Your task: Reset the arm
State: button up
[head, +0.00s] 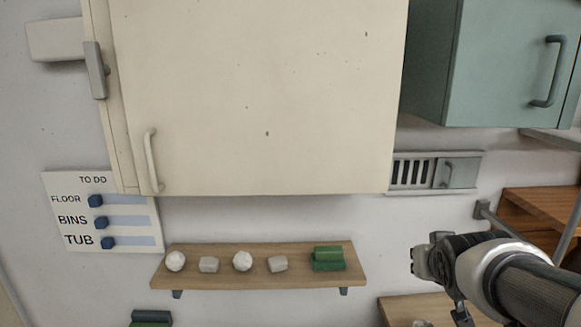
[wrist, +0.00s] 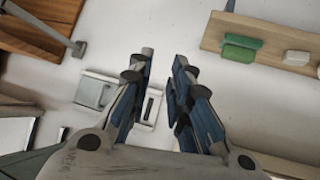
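My gripper (wrist: 164,58) shows from behind in the wrist view, with two dark fingers with blue pads. The fingertips stand apart with a gap between them, and nothing is held. Through the gap I see the white wall and part of a wall vent (wrist: 151,108). In the head view my gripper (head: 418,263) is at the lower right, pointing left, in front of the wall and to the right of the wooden shelf (head: 215,280). My arm reaches in from the lower right corner.
The shelf holds white and grey lumps and green blocks (head: 328,259). A cream cabinet (head: 265,90) and a teal cabinet (head: 500,60) hang above. A to-do board (head: 75,212) is at left. A wooden surface (head: 395,305) lies below my gripper. The wall between shelf and gripper is bare.

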jog(key=s+a+f+g+y+b, duration=0.1)
jog(key=s+a+f, duration=0.3)
jog(key=s, duration=0.4)
jog(key=s+a+f+n+g+y+b, duration=0.1)
jog(key=s+a+f, duration=0.3)
jog(key=s, duration=0.4)
jog(key=s+a+f+n+g+y+b, duration=0.1)
jog(key=s+a+f+g+b, duration=0.2)
jog(key=s, duration=0.6)
notch_tip(320, 180, down, 2)
jog(key=shift+a+f, duration=0.2)
jog(key=shift+a, duration=0.6)
jog(key=shift+d, duration=0.15)
